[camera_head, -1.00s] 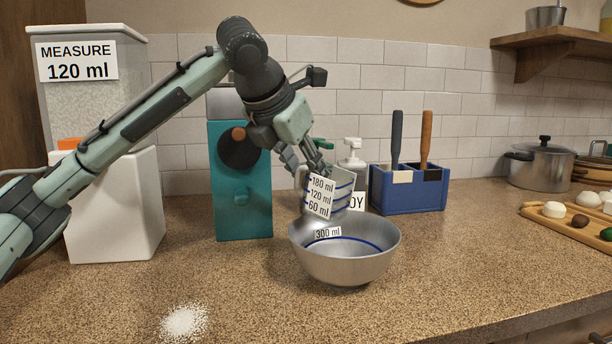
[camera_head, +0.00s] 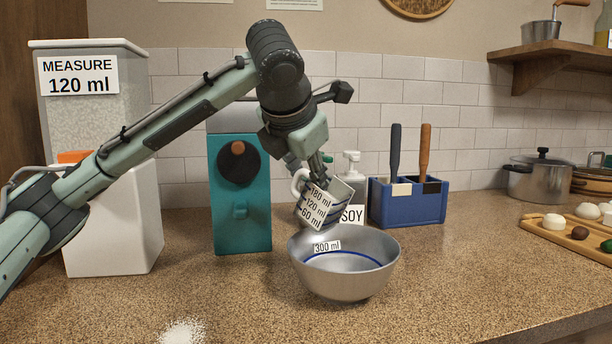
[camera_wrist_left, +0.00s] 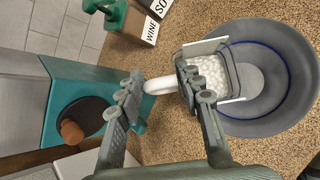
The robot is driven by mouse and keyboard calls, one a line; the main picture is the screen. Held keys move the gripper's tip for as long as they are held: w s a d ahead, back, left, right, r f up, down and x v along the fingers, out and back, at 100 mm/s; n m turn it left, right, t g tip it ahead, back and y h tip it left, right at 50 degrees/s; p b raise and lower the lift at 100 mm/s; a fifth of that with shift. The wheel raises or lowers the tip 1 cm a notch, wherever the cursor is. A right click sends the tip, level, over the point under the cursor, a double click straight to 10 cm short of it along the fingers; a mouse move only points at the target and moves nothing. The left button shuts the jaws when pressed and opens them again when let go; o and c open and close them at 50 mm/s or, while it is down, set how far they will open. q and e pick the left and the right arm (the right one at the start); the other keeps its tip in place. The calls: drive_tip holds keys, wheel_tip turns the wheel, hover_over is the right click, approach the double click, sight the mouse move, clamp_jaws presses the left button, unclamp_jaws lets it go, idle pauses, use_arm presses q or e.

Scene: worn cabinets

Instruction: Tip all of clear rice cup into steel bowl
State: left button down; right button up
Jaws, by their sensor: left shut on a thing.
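The clear rice cup (camera_head: 318,206), with 60, 120 and 180 ml marks, is tilted above the left rim of the steel bowl. White rice (camera_wrist_left: 208,76) shows inside the cup in the left wrist view. The steel bowl (camera_head: 345,281) stands upright on the counter with a 300 ml tag and a blue line inside. I see no rice in the visible part of its inside (camera_wrist_left: 258,80). My left gripper (camera_head: 310,178) is shut on the cup's white handle (camera_wrist_left: 158,86). My right gripper is out of view.
A teal machine with a dark knob (camera_head: 240,195) and a white dispenser marked 120 ml (camera_head: 113,215) stand left of the bowl. A soy bottle (camera_head: 352,190) and blue utensil holder (camera_head: 407,205) stand behind. A small white pile (camera_head: 182,333) lies on the front counter.

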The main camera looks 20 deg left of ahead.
use_arm(q)
drive_tip(key=shift+d+r+y, duration=0.1)
drive_tip(key=shift+r+y, duration=0.05)
drive_tip(key=shift+y, duration=0.15)
drive_tip(key=shift+d+r+m+t+y, duration=0.1)
drive_tip(key=shift+r+m+t+y, duration=0.05)
drive_tip(key=shift+m+t+y, duration=0.2)
idle(0.3)
drive_tip(key=shift+s+d+r+y, duration=0.1)
drive_tip(key=shift+d+r+y, duration=0.1)
drive_tip(key=shift+y, duration=0.25)
drive_tip(key=shift+f, duration=0.1)
drive_tip(key=shift+d+m+t, duration=0.1)
drive_tip(key=shift+m+t, duration=0.15)
drive_tip(key=shift+d+y, duration=0.1)
drive_tip(key=shift+y, duration=0.3)
